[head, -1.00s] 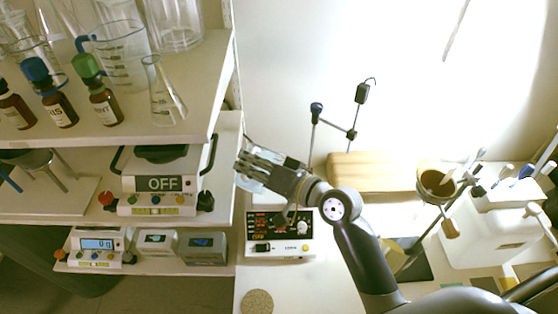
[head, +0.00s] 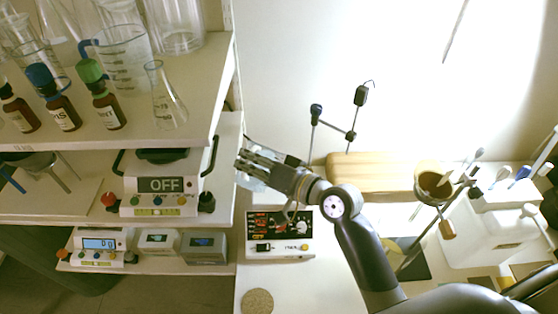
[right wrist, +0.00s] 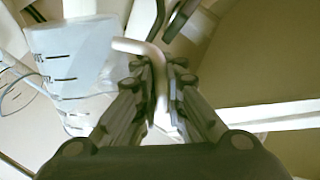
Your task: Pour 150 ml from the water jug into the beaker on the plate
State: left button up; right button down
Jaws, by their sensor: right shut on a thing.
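My right gripper (head: 262,168) is shut on the pale handle (right wrist: 150,55) of a clear, graduated vessel, which looks like the water jug (right wrist: 75,60). In the head view the jug (head: 250,182) is mostly hidden behind my fingers; its tilt and water level cannot be told. The gripper is above a device with a dark front panel (head: 280,228) and right of the middle shelf. A plate device reading OFF (head: 160,186) stands on that shelf, with a dark round top. I cannot make out a beaker on a plate. My left gripper is not in view.
The upper shelf (head: 195,85) holds brown bottles (head: 105,105), a flask (head: 163,100) and a blue-handled vessel (head: 125,55). Several small meters (head: 98,245) stand below. A thin stand (head: 316,125) and a wooden block (head: 375,172) are behind my arm.

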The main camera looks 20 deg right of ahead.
jog(key=shift+w+d+r+p, duration=0.1)
jog(key=shift+w+r+p, duration=0.05)
jog(key=shift+r+p, duration=0.7)
dwell(1.0)
jog(key=shift+w+d+f+m+p, duration=0.1)
jog(key=shift+w+d+m+p, duration=0.25)
jog(key=shift+m+p, duration=0.6)
dwell(4.8)
